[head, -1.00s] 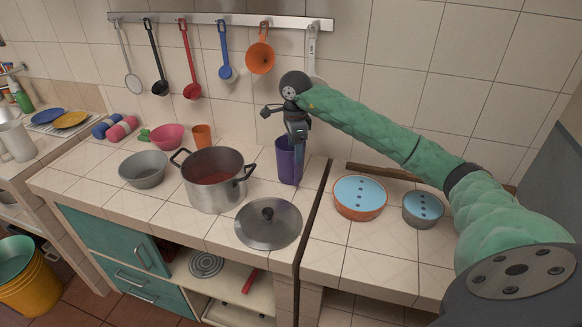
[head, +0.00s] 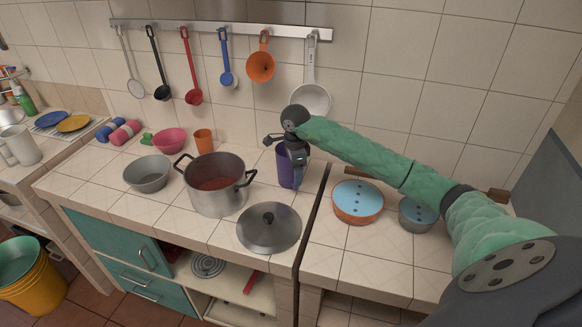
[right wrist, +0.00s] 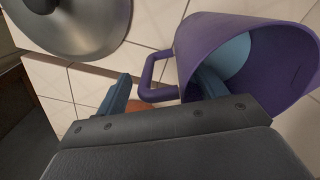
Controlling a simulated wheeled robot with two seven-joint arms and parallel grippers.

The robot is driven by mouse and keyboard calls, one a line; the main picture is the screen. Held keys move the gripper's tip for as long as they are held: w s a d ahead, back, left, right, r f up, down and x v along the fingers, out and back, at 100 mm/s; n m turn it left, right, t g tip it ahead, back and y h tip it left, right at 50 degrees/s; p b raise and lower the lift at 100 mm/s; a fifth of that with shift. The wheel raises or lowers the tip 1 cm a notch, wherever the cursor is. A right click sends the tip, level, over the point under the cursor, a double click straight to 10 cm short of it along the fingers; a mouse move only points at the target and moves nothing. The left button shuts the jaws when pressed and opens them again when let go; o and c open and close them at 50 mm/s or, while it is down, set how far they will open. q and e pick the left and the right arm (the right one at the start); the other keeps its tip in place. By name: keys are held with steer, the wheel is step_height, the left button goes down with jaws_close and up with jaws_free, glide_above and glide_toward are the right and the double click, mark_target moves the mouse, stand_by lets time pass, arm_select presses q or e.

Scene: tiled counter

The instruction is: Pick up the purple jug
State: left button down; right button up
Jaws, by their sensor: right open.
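The purple jug (head: 285,168) stands upright on the tiled counter, right of the steel pot and near the wall. My right gripper (head: 299,178) is at the jug, partly covering it in the head view. In the right wrist view the jug (right wrist: 190,45) shows its open mouth and its handle (right wrist: 147,80), with something light blue inside. My right gripper (right wrist: 164,80) is open there. One finger is outside, left of the handle; the other overlaps the jug's mouth, apparently inside the rim. The handle lies between them. My left gripper is not in view.
A steel pot (head: 216,198) and a lid (head: 268,240) are left of and in front of the jug. An orange pan with a blue top (head: 357,212) and a grey pan (head: 415,222) are to the right. Utensils hang from a rail (head: 220,28) above.

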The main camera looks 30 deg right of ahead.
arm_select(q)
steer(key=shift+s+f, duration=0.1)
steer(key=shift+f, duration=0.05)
arm_select(e)
steer(key=shift+f, duration=0.1)
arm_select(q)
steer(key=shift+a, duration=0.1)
arm_select(e)
jaws_close()
stand_by(0.4)
